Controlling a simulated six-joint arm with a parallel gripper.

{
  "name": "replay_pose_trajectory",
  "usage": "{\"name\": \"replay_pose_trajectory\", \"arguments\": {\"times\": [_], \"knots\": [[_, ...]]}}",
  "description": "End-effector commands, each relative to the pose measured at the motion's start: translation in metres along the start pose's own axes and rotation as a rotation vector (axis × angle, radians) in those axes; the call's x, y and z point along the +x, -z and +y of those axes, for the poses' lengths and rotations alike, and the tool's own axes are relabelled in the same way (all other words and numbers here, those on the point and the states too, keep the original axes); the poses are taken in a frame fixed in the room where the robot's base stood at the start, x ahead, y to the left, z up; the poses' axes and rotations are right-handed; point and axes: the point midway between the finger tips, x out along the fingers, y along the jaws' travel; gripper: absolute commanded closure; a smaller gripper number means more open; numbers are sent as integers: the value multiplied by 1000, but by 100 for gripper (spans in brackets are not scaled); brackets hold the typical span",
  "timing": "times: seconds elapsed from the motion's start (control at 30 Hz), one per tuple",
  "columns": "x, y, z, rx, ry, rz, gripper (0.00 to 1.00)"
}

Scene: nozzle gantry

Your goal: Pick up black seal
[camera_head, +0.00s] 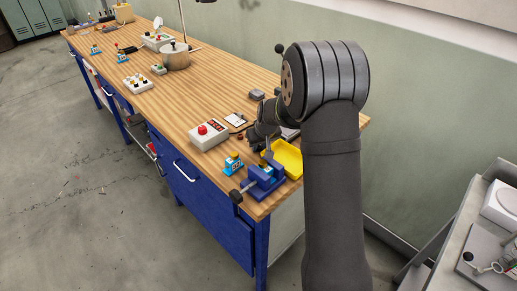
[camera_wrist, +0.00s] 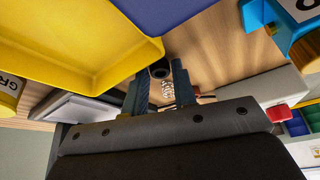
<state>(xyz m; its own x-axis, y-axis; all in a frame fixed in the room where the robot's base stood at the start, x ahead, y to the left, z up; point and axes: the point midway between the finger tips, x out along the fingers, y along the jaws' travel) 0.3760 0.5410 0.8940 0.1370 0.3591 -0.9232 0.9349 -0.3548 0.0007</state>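My gripper (camera_wrist: 164,82) shows in the wrist view with its two dark fingers apart. A small black ring-shaped piece (camera_wrist: 160,72), which looks like the black seal, sits between or just beyond the fingertips, next to the yellow tray's corner. I cannot tell whether the fingers touch it. A pale coiled spring (camera_wrist: 167,89) shows in the gap between the fingers. In the head view my gripper (camera_head: 266,146) is low over the bench beside the yellow tray, and the seal cannot be made out there.
The yellow tray (camera_head: 288,158) is close beside my gripper. A blue vise (camera_head: 263,178) and a blue-and-yellow holder (camera_head: 233,164) stand in front. The wooden bench (camera_head: 200,92) has bare room further back.

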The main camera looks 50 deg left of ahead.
Motion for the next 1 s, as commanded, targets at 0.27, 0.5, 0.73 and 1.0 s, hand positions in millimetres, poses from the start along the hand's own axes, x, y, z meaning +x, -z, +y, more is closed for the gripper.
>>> {"name": "replay_pose_trajectory", "arguments": {"times": [0.27, 0.5, 0.73, 1.0], "knots": [[0, 0, 0, 0, 0, 0, 100], [0, 0, 0, 0, 0, 0, 100], [-6, 3, 0, 0, 0, 0, 100], [-45, 13, 6, 2, -1, 0, 100]]}}
